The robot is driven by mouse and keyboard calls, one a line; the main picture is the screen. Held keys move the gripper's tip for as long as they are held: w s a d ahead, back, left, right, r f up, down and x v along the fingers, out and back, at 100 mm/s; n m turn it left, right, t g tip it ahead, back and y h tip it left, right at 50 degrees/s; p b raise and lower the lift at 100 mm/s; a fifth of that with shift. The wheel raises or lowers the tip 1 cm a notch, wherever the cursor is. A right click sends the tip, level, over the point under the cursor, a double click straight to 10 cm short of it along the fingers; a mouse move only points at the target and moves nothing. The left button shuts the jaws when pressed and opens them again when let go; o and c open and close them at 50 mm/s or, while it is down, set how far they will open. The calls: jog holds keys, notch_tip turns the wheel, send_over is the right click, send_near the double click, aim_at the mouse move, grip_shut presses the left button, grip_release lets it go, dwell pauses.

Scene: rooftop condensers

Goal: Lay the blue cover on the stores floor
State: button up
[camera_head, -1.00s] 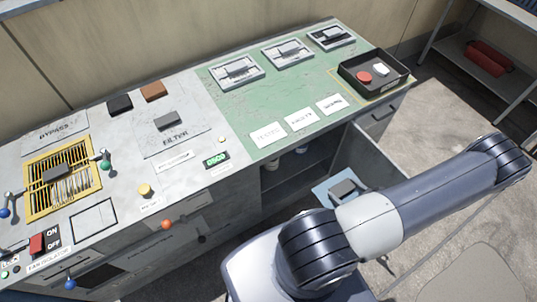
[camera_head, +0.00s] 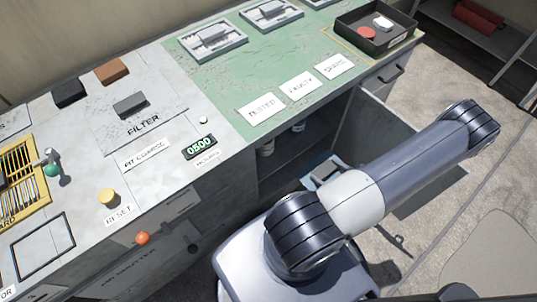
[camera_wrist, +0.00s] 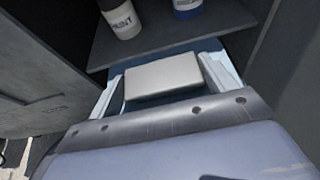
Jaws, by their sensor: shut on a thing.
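My gripper (camera_wrist: 162,82) is shut on the pale grey block-shaped handle of the blue cover (camera_wrist: 207,46), with a finger on each side. Only strips of the blue cover show around the handle in the wrist view. In the head view a small part of the cover (camera_head: 325,169) shows at the cupboard mouth, and my arm hides the rest and the gripper. The stores cupboard (camera_head: 290,178) under the green bench end is open. Its grey shelf (camera_wrist: 165,43) lies just beyond the cover. The stores floor cannot be made out clearly.
A paint tin (camera_wrist: 119,18) and a blue-labelled tin (camera_wrist: 187,8) stand on the shelf. The open cupboard door (camera_head: 371,130) stands to the right of the opening in the head view. The bench top (camera_head: 225,90) carries labels, frames and a black tray (camera_head: 399,38).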

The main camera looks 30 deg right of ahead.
notch_tip(320, 180, down, 15)
jog(key=b, duration=1.9)
send_over(286, 166)
jog(key=f, duration=0.2)
jog(key=shift+s+a+f, duration=0.1)
jog(key=shift+s+f, duration=0.1)
jog(key=shift+f, duration=0.2)
notch_tip(286, 166, down, 4)
jog(key=shift+f+b, duration=0.2)
jog(key=shift+b, duration=0.75)
jog(key=shift+w, duration=0.2)
